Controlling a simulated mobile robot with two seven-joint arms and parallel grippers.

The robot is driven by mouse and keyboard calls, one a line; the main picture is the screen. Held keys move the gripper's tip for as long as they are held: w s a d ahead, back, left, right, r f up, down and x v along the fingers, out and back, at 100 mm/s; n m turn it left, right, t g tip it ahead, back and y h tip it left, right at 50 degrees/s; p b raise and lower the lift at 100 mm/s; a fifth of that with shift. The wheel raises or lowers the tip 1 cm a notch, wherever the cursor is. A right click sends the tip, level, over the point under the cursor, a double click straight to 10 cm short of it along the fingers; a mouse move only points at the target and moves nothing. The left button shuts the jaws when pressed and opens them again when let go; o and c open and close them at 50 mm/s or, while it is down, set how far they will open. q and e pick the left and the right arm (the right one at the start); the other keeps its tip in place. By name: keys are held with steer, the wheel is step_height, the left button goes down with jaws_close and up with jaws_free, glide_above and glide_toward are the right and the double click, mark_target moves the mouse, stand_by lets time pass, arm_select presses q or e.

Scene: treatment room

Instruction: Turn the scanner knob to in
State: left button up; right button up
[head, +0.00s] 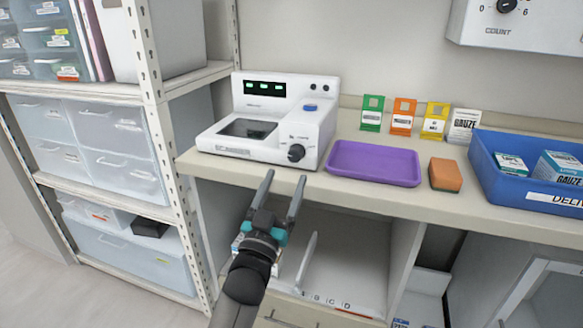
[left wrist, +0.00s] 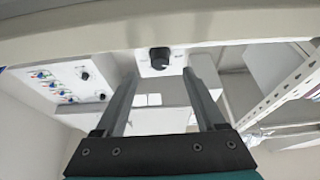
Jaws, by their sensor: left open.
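The white scanner (head: 265,125) stands on the counter, left of the purple tray. Its black knob (head: 296,152) is on the front right of the scanner, below a blue button (head: 309,108). The knob's exact setting is too small to read. My left gripper (head: 286,176) is open and empty, in front of the counter edge and a little below the knob. In the left wrist view the knob (left wrist: 160,54) shows beyond and between the two open fingers (left wrist: 157,75), apart from them. My right gripper is in neither view.
A purple tray (head: 373,168), an orange sponge (head: 445,175) and a blue bin (head: 510,187) with gauze boxes lie right of the scanner. Several coloured card stands (head: 403,117) line the back. A shelf post (head: 160,120) stands close on the left.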

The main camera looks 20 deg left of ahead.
mark_target(293, 159)
arm_select(q)
steer(key=shift+b+x, duration=0.6)
steer(key=shift+x, duration=2.1)
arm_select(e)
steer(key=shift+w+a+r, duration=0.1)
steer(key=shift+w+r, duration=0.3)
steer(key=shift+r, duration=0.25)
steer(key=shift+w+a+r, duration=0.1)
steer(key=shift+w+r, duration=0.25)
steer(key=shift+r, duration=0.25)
arm_select(q)
jaws_close()
